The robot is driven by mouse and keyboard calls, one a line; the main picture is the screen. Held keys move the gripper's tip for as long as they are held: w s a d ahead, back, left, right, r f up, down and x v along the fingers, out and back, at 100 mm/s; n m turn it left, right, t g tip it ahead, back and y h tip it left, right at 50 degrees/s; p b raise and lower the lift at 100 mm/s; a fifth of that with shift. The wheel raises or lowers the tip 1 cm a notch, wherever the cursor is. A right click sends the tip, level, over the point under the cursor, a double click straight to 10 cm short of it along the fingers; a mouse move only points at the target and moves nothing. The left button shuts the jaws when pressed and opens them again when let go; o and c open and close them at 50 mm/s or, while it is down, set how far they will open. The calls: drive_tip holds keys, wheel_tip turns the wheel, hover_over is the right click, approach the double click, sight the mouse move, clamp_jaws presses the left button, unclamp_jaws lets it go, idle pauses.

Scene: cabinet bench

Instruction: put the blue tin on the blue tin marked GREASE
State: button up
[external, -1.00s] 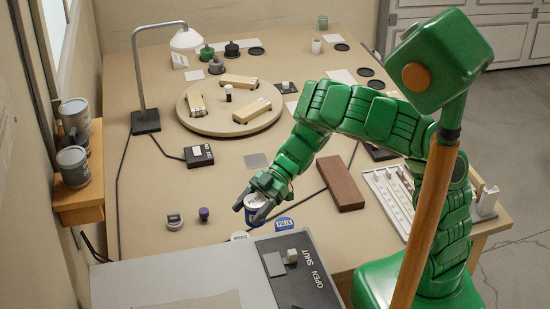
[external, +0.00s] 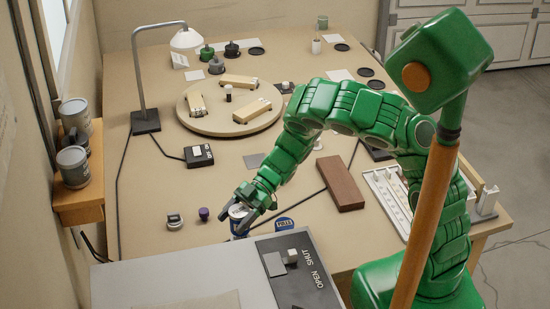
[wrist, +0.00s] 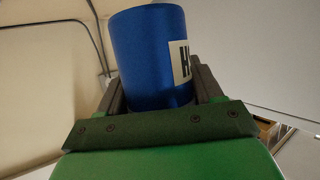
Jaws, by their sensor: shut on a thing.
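A blue tin (external: 239,226) is between the fingers of my gripper (external: 241,209), just behind the grey cabinet top in the external view. In the wrist view the blue tin (wrist: 147,60) fills the space between the dark fingers (wrist: 155,95). Part of a pale label with a letter H shows on its right side. The cabinet edge hides the tin's foot, so I cannot tell whether it touches anything below. I can read the word GREASE on no tin in these frames.
A brown block (external: 341,184) lies to the right. Grey tins (external: 72,165) stand on the wall shelf (external: 80,205).

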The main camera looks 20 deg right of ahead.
sight(232, 230)
drive_tip(key=shift+f, duration=1.6)
drive_tip(key=shift+f, duration=0.1)
drive_tip(key=o, duration=1.2)
drive_tip(key=shift+o, duration=0.2)
drive_tip(key=v, duration=1.2)
